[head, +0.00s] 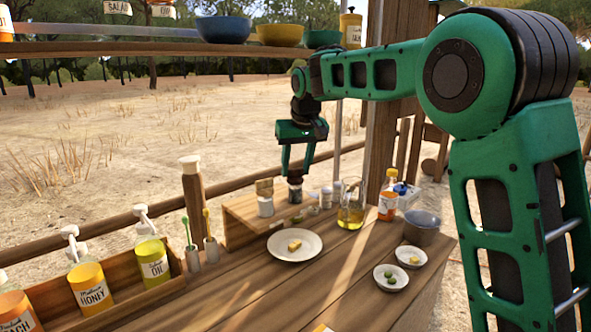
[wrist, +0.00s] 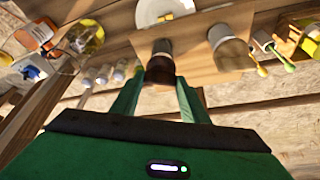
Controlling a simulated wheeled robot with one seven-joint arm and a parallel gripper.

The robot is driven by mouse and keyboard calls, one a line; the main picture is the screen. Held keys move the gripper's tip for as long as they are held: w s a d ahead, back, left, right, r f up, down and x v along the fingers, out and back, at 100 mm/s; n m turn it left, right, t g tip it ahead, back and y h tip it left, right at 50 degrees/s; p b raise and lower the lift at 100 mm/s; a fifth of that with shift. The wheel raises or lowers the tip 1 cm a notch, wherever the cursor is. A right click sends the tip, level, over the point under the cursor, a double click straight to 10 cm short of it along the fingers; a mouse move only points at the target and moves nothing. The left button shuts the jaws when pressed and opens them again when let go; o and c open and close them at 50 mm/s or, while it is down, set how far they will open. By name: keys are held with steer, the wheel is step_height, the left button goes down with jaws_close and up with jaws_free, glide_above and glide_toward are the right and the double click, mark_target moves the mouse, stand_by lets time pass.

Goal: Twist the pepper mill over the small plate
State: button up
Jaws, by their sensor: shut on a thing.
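My gripper (head: 296,172) is shut on the pepper mill (head: 295,190), which has a dark top and a grey lower part. In the wrist view, my gripper (wrist: 160,92) has a finger on either side of the mill (wrist: 161,65), around its brown top. The mill is upright at the wooden riser; I cannot tell whether its base touches it. A small plate (head: 378,285) with green pieces and another small plate (head: 411,264) with a yellow piece lie to the right. A larger plate (head: 278,250) with yellow pieces lies in front of the mill.
A jar (head: 265,207) stands just left of the mill on the riser (head: 234,226). Several small shakers (head: 326,198), a glass jug (head: 351,212), an orange-labelled bottle (head: 388,205) and a grey pot (head: 421,234) stand to the right. A bottle rack (head: 150,300) is at left. The front table is mostly clear.

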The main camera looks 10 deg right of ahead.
steer(key=m, duration=0.2)
steer(key=m+h, duration=0.1)
steer(key=shift+a+m, duration=0.2)
steer(key=shift+m, duration=0.2)
steer(key=m+h, duration=0.1)
steer(key=m, duration=0.2)
steer(key=shift+w+a+m+h, duration=0.1)
steer(key=shift+m+h, duration=0.2)
steer(key=shift+h, duration=0.1)
steer(key=m+g+h, duration=0.1)
steer(key=m, duration=0.2)
steer(key=shift+w+a+m, duration=0.1)
steer(key=shift+a+m, duration=0.05)
steer(key=shift+m, duration=0.15)
steer(key=shift+m+g+h, duration=0.5)
steer(key=shift+m+g, duration=0.2)
steer(key=shift+m, duration=1.1)
steer(key=shift+w+r, duration=0.1)
steer(key=shift+r, duration=0.05)
steer(key=o, duration=1.1)
steer(key=shift+c, duration=0.2)
